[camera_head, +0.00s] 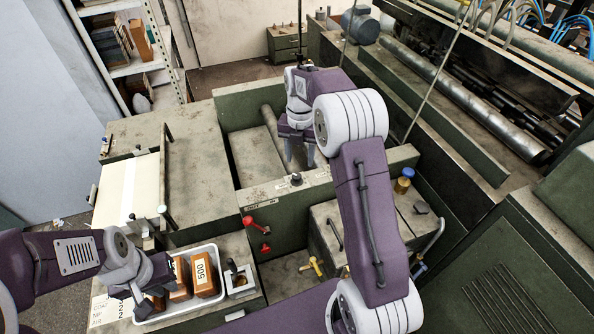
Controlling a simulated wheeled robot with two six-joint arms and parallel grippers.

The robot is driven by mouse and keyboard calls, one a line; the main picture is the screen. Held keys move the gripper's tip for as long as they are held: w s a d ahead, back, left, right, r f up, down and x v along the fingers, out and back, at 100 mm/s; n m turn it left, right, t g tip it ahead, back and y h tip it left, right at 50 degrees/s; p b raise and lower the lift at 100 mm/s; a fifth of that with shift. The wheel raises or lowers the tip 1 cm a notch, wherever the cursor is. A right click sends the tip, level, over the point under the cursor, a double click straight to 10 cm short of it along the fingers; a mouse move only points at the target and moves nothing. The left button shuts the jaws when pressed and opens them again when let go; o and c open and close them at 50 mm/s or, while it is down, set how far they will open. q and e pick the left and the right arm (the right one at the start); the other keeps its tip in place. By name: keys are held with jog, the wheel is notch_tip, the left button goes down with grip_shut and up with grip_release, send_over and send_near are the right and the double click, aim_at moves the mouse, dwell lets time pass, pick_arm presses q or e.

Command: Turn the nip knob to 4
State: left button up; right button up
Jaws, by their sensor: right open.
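A small black knob (296,179) stands on the top edge of the green machine panel (268,192), with small markings beside it. I take it for the nip knob; its number and pointer are too small to read. My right gripper (299,155) points down just behind and above the knob. Its fingers are open and apart, and I see no contact with the knob. My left gripper (146,302) hangs at the left end of the white tray (219,285), beside the brown blocks. Whether its fingers are open is unclear.
The tray holds brown blocks, one labelled 500 (203,275). A long roller (465,100) lies at upper right. A shelf (132,58) stands at the back left.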

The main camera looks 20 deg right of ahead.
aim_at(296, 176)
jog(key=f, duration=0.2)
jog(key=a+f+p, duration=0.1)
jog(key=f, duration=0.3)
jog(key=shift+w+a+f, duration=0.15)
jog(key=shift+w+a, duration=0.1)
jog(key=shift+d+f, duration=0.15)
jog(key=shift+f, duration=0.25)
jog(key=shift+s+d+f, duration=0.15)
jog(key=shift+d+f, duration=0.05)
jog(key=shift+d, duration=0.05)
jog(key=shift+a+r, duration=0.1)
jog(key=shift+a, duration=0.05)
grip_shut()
